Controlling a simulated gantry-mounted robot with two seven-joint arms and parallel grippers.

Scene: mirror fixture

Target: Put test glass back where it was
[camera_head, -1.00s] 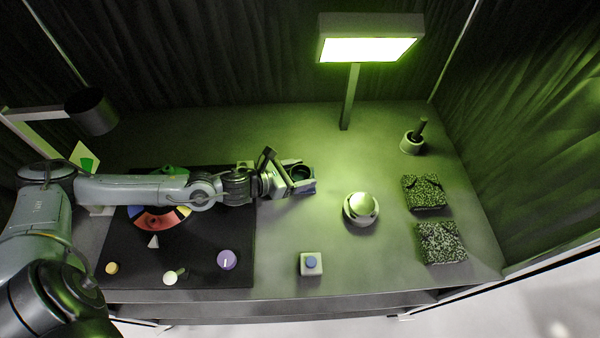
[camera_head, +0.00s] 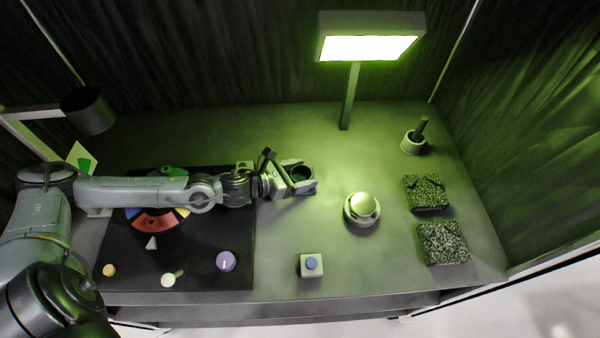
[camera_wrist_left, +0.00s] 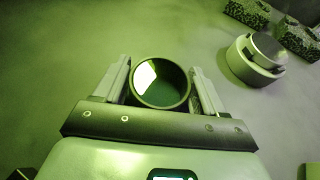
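A round, dark-rimmed glass (camera_head: 302,173) shows at the end of my left arm, which reaches in from the left. I take it to be the test glass. In the left wrist view the glass (camera_wrist_left: 160,84) is a dark ring with a bright reflection. My left gripper (camera_head: 290,175) has its two fingers on either side of it. In the wrist view the left gripper (camera_wrist_left: 161,78) has a finger close to each side of the ring; I cannot tell whether they press on it. What lies under the glass is mostly hidden. My right gripper is not in view.
A lamp (camera_head: 368,48) stands at the back. A round silver-topped device (camera_head: 362,208) is right of the gripper. A blue-buttoned box (camera_head: 311,265) is near the front. Two speckled blocks (camera_head: 442,243) and a pestle cup (camera_head: 412,143) are at right. A black mat (camera_head: 200,275) lies left.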

